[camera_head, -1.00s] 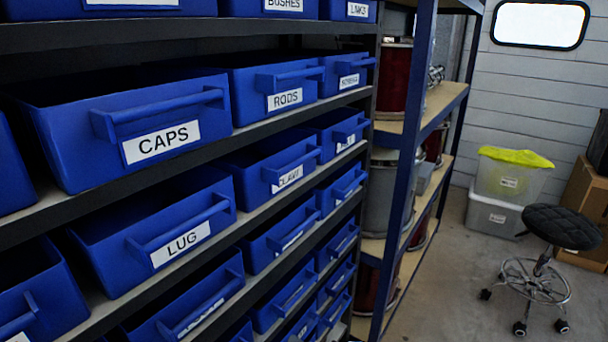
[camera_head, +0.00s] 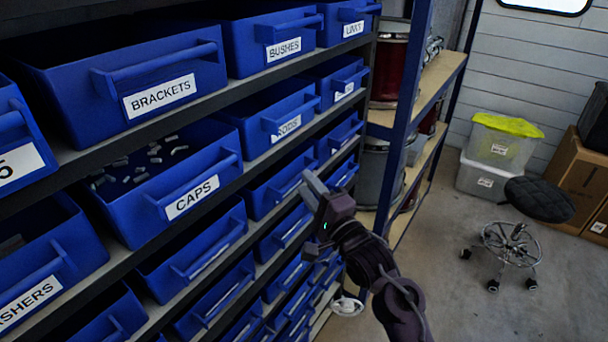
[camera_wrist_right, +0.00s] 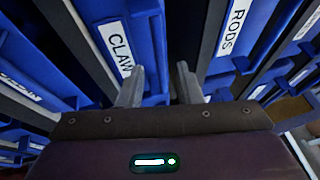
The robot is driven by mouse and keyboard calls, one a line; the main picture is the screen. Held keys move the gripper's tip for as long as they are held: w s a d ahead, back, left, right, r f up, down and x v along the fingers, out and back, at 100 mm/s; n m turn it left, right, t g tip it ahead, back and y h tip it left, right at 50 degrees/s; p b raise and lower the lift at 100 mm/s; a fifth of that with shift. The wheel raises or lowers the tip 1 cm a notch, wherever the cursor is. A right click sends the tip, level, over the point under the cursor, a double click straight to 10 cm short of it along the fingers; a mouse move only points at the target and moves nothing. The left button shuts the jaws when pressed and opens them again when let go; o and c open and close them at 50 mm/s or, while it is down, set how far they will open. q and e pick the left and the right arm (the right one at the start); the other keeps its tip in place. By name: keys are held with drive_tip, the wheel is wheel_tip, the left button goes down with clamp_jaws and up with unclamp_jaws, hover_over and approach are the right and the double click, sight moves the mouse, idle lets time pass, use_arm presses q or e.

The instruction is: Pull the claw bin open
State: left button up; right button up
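The claw bin (camera_head: 262,201) is a blue bin in the shelf row below the rods bin. It sits among its neighbours, and my right gripper partly covers its front in the head view. Its white CLAW label (camera_wrist_right: 118,48) is readable in the right wrist view. My right gripper (camera_head: 311,183) is at the bin's front, near its handle. In the right wrist view its two fingers (camera_wrist_right: 159,84) are apart, with a gap between them. I cannot tell whether the handle is between them. My left gripper is not in view.
The rods bin (camera_head: 274,118) is above, and the caps bin (camera_head: 140,215) is up and left, holding small grey parts. More blue bins crowd the rack. A black stool (camera_head: 538,200) and stacked tubs (camera_head: 487,178) stand right on open floor.

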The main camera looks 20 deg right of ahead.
drive_tip(key=shift+x, duration=1.15)
clamp_jaws()
